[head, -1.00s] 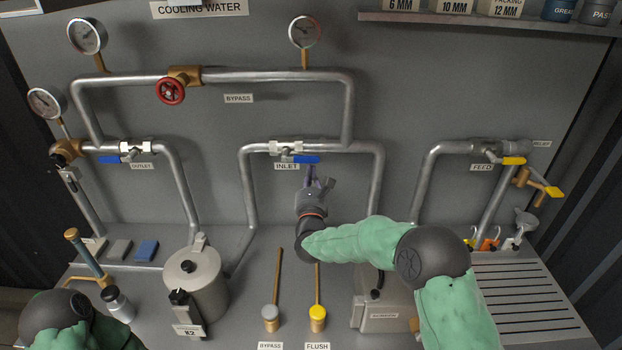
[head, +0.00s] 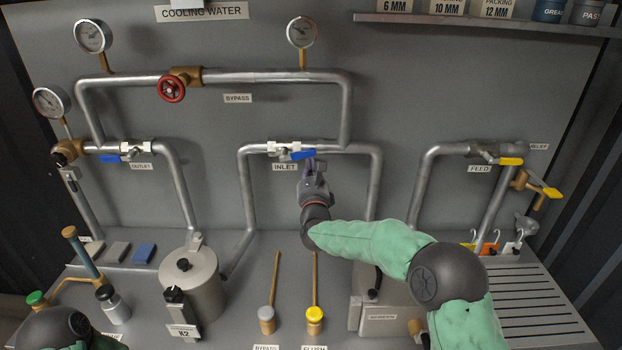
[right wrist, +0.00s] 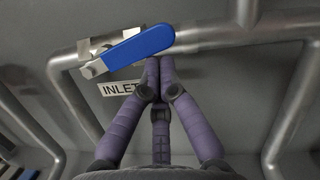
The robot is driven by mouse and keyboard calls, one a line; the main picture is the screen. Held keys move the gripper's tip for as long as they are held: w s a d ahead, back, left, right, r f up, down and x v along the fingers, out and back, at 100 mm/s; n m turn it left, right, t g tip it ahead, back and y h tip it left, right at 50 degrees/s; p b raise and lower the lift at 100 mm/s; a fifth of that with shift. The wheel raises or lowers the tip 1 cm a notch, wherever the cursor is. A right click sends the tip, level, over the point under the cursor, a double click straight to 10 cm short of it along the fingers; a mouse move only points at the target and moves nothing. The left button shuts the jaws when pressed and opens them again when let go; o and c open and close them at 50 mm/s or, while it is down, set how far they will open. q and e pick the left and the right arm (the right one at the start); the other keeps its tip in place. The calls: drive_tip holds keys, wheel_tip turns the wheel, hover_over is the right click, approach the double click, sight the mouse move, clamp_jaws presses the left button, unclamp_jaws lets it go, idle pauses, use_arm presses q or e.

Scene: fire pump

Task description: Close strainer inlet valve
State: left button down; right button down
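The strainer inlet valve has a blue lever handle (head: 299,154) on the pipe above the INLET label (head: 285,168). The lever lies nearly along the pipe, its free end on the right raised a little. In the right wrist view the blue handle (right wrist: 138,47) slants up to the right from its metal pivot. My right gripper (head: 311,166) is just below the lever's free end. In the right wrist view its purple fingers (right wrist: 159,64) are together at the tips, with nothing seen between them. They are at the handle's lower edge; contact cannot be told. My left gripper is out of view.
The pipe (head: 375,185) drops to the right of the gripper. The outlet valve's blue lever (head: 110,158) and the red bypass wheel (head: 171,89) are to the left. The strainer pot (head: 192,283) and the yellow-capped flush post (head: 314,314) stand below.

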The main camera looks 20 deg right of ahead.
sight(308, 151)
drive_tip(key=r+n+b, duration=0.1)
drive_tip(key=r+n+y, duration=0.1)
drive_tip(key=n, duration=0.1)
drive_tip(key=shift+n+b, duration=0.3)
drive_tip(key=shift+b, duration=0.05)
drive_tip(key=shift+a+r+n+y, duration=0.1)
drive_tip(key=shift+r+n+y, duration=0.5)
drive_tip(key=shift+n, duration=0.4)
drive_tip(key=shift+w+a+r+n, duration=0.1)
drive_tip(key=shift+a+r+n, duration=0.15)
drive_tip(key=shift+r+n, duration=0.65)
drive_tip(key=a+r+n+p, duration=0.1)
drive_tip(key=n, duration=0.1)
drive_tip(key=a+r+n+g+p, duration=0.1)
drive_tip(key=n+p, duration=0.1)
drive_tip(key=w+a+r+n+g+y+p, duration=0.1)
drive_tip(key=n, duration=0.2)
drive_tip(key=shift+a+r+p, duration=0.1)
drive_tip(key=shift+a+p, duration=0.15)
drive_tip(key=shift+p, duration=0.15)
drive_tip(key=shift+a, duration=0.1)
